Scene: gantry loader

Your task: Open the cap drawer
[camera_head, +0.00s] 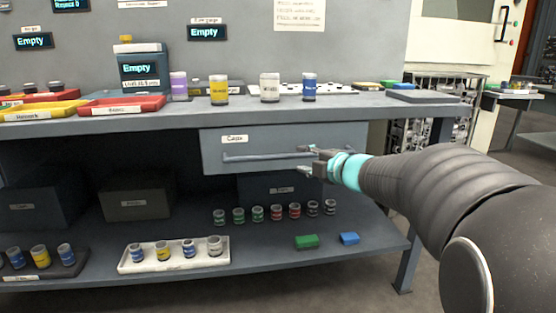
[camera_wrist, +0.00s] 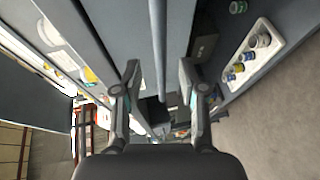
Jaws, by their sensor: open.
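The cap drawer (camera_head: 285,138) is a grey front with a small white label, under the worktop. It looks shut. Its long horizontal bar handle (camera_head: 255,156) runs across the front. My gripper (camera_head: 308,161) is at the right part of this handle, with its jaws open. In the wrist view the handle (camera_wrist: 158,45) runs upright in the picture, between the two spread fingers of my gripper (camera_wrist: 159,82). The fingers look apart from the bar on both sides.
The worktop (camera_head: 390,106) above carries several jars and red and yellow trays. The lower shelf (camera_head: 270,260) holds several small jars, a white tray (camera_head: 133,264), a green block (camera_head: 306,242) and a blue block (camera_head: 349,239). Open floor lies in front.

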